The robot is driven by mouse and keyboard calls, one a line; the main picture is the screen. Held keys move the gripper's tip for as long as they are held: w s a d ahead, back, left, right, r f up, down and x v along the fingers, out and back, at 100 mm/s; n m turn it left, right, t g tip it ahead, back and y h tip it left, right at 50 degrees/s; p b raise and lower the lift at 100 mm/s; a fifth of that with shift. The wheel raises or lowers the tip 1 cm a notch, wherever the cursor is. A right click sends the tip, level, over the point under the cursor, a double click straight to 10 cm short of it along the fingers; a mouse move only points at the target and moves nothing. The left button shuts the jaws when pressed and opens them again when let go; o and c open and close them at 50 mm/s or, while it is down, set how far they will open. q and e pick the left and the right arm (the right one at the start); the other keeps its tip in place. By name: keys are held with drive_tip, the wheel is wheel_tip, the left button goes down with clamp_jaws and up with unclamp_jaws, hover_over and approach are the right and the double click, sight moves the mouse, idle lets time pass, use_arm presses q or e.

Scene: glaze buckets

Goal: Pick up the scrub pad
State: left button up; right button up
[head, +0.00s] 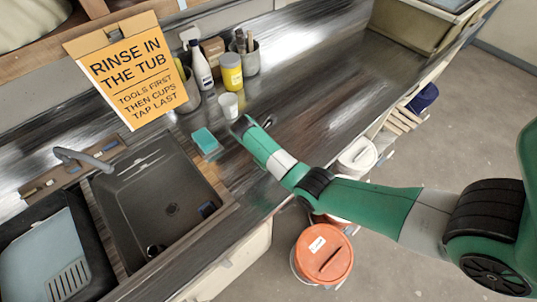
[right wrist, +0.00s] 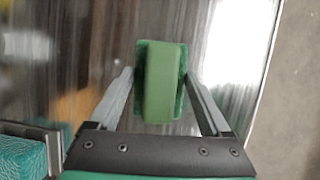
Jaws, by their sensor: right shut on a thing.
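The green scrub pad (right wrist: 160,82) is a dark green slab with a lighter raised block on top. In the right wrist view it sits between the two fingers of my right gripper (right wrist: 160,92), which is shut on it. In the head view my right gripper (head: 254,124) is over the counter, right of the teal sponge, and its body hides the pad. I cannot tell whether the pad touches the counter. My left gripper is not in view.
The teal sponge (head: 205,140) is close beside my right gripper, and a white cup (head: 229,105) stands behind. A yellow tub (head: 231,72), bottles and a brush pot (head: 247,57) stand farther back. The sink (head: 150,205) is left; the counter to the right is clear.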

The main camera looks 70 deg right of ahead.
drive_tip(key=shift+c, duration=0.3)
drive_tip(key=shift+r, duration=0.5)
wheel_tip(320, 180, up, 3)
drive_tip(key=shift+f+p, duration=0.1)
drive_tip(key=shift+p, duration=0.65)
drive_tip(key=r, duration=0.1)
drive_tip(key=s+a+r+p, duration=0.2)
drive_tip(key=r, duration=0.1)
drive_tip(key=shift+s+a+r, duration=0.1)
drive_tip(key=shift+s+a, duration=0.1)
drive_tip(key=shift+s, duration=0.05)
drive_tip(key=s+a+r+p, duration=0.5)
drive_tip(key=s+a+p, duration=0.2)
drive_tip(key=p, duration=0.5)
drive_tip(key=shift+s, duration=0.35)
